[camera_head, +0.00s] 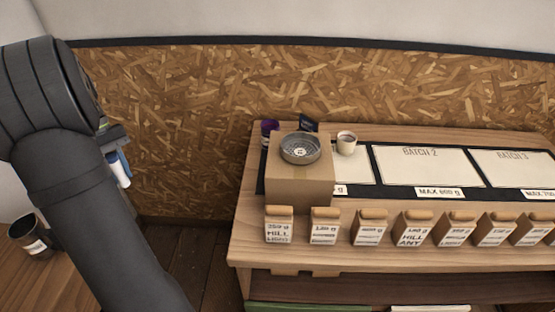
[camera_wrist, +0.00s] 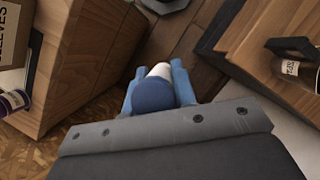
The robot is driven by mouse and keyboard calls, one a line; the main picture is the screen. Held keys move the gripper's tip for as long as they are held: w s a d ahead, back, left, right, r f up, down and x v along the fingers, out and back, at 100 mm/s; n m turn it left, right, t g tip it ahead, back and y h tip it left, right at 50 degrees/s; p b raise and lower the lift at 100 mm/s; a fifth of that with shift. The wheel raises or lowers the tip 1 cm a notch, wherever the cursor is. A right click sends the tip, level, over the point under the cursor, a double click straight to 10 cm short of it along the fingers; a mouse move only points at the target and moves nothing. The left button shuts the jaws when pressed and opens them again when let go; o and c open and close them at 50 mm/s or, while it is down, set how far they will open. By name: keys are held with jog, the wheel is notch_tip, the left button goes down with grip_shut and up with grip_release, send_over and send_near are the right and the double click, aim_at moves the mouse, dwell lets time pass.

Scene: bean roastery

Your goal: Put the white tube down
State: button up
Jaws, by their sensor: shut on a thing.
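My gripper (camera_wrist: 158,86) has blue fingers that are shut on the white tube (camera_wrist: 161,71). In the wrist view the tube sits between both fingers, and its rounded blue end faces the camera. In the head view the tube (camera_head: 122,176) shows as a small white and blue piece beside my dark arm at the left. My gripper (camera_head: 118,160) there is mostly hidden behind the arm. The tube is held in the air above the dark floor gap between two wooden furniture pieces.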

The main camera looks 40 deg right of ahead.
jog(key=r, duration=0.8)
jog(key=shift+d+r, duration=0.1)
jog(key=shift+d, duration=0.25)
jog(key=s+d+f+m+t+y, duration=0.1)
jog(key=s+d+m+t+y, duration=0.2)
jog(key=d+m, duration=1.15)
jog(key=s+d+f+m+t+y, duration=0.1)
jog(key=s+d+m+t, duration=0.45)
jog(key=d, duration=1.45)
jog(key=s+d+r+m+h, duration=0.1)
jog(key=s+d+m+h, duration=0.3)
jog(key=s+d+m, duration=0.95)
jog(key=s+d+r+m+h, duration=0.1)
jog(key=s+d+m+h, duration=0.2)
jog(key=s+d+m, duration=1.05)
jog(key=s+a+f+n, duration=0.2)
jog(key=a+f+n, duration=0.15)
jog(key=f, duration=0.75)
jog(key=shift+m+g, duration=0.35)
jog(key=w+f, duration=0.2)
jog(key=w, duration=0.1)
jog(key=w+d+f, duration=0.1)
jog(key=w+f, duration=0.1)
jog(key=w, duration=0.2)
jog(key=w+f, duration=0.3)
jog(key=shift+w+d+f, duration=0.1)
jog(key=shift+w+d, duration=0.1)
jog(key=shift+w, duration=0.15)
jog(key=shift+f, duration=1.95)
jog(key=shift+f, duration=0.1)
